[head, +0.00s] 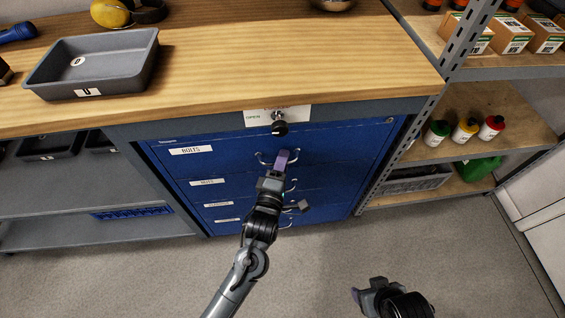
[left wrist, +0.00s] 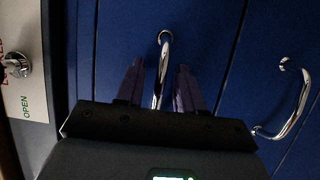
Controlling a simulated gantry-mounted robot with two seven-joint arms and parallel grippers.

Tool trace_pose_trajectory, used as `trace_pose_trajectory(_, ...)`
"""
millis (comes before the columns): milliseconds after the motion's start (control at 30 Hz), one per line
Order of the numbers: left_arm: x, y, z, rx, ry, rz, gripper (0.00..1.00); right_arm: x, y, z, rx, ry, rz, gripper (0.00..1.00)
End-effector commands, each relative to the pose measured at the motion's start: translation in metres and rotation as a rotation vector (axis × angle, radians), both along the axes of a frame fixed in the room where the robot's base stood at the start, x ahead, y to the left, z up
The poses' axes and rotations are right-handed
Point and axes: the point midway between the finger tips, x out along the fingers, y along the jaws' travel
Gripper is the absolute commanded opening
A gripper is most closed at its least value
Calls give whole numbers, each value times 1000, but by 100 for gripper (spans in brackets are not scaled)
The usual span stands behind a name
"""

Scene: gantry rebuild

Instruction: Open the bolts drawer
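The bolts drawer (head: 225,148) is the top drawer of a blue cabinet, labelled BOLTS, and its front looks flush. Its chrome handle (head: 263,160) is partly hidden by my left gripper (head: 285,157). In the left wrist view, my left gripper (left wrist: 159,85) is open, with one purple finger on each side of the bolts handle (left wrist: 163,62). Gaps show between the handle and the fingers. My right gripper (head: 361,296) is dark, low at the right in the head view, away from the cabinet; its finger opening is unclear.
A lock knob (head: 279,128) on a plate marked OPEN (head: 255,119) sits above the drawer; it also shows in the left wrist view (left wrist: 20,66). Lower drawers (head: 207,182) have similar handles. A grey tray (head: 95,65) stands on the wooden worktop. Shelving (head: 420,108) stands right; floor in front is clear.

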Motion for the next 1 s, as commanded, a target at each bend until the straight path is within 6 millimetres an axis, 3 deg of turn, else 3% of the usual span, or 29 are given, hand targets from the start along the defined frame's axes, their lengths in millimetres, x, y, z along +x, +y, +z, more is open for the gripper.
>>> trace_pose_trajectory(100,0,0,0,0,0,0,34,0,1,0,3,0,-2,64)
trace_pose_trajectory(333,0,0,0,1,0,0,0,0,2,0,8,0,-6,64)
trace_pose_trajectory(767,-3,0,1,0,1,1,0,0,1,3,6,0,-4,64)
trace_pose_trajectory(1000,-22,6,5,-3,3,14,0,0,-1,24,-2,-1,0,64)
